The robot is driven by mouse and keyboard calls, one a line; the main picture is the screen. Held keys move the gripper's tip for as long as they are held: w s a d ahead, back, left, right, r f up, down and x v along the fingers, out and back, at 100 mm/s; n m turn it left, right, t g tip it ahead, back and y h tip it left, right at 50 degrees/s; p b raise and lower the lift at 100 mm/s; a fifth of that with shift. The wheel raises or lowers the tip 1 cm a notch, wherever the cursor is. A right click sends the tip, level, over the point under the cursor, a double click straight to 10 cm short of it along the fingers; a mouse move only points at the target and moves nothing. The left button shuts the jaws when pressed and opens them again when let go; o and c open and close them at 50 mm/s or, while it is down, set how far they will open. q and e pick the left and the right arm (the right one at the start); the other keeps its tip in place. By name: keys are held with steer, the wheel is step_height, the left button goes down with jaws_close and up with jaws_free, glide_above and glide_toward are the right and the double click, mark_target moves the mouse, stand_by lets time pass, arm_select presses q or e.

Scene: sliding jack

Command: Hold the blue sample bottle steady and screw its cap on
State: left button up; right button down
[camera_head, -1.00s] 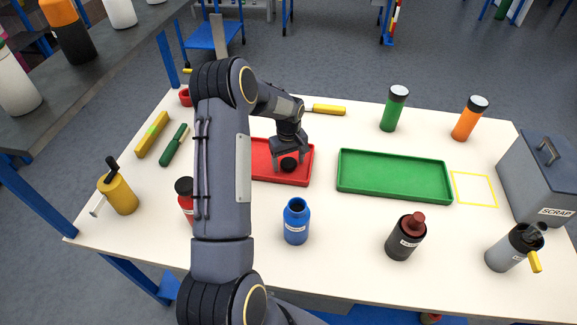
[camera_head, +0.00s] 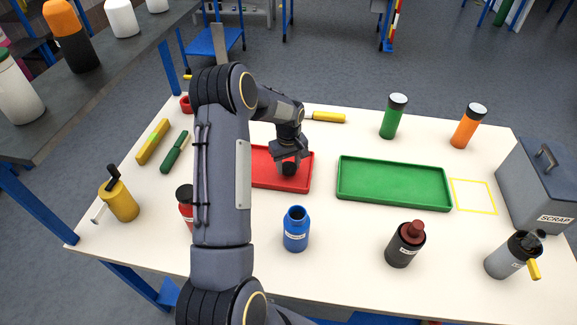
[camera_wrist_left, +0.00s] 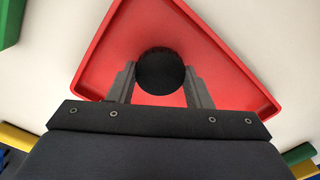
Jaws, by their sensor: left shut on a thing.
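The blue sample bottle (camera_head: 296,229) stands upright and uncapped near the front middle of the table, with nothing holding it. A round black cap (camera_head: 289,168) is between the fingers of my left gripper (camera_head: 288,160), over the red tray (camera_head: 264,180). In the left wrist view the black cap (camera_wrist_left: 160,71) sits between the two fingers, which are shut on it. The red tray (camera_wrist_left: 222,88) lies behind it there. I cannot tell whether the cap still touches the tray. My right gripper is not in view.
A green tray (camera_head: 394,184) lies right of the red one. A dark bottle (camera_head: 405,245) and a grey bottle (camera_head: 507,255) stand front right. A red bottle (camera_head: 186,204) is partly hidden by my left arm. The grey scrap bin (camera_head: 541,184) stands at the right edge.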

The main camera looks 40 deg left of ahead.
arm_select(q)
steer(key=s+d+r+p, duration=0.2)
steer(key=s+r+p, duration=0.2)
steer(key=s+r, duration=0.7)
steer(key=s, duration=0.2)
steer(key=shift+s+d+r, duration=0.2)
steer(key=shift+s+r, duration=0.15)
steer(key=shift+s, duration=0.05)
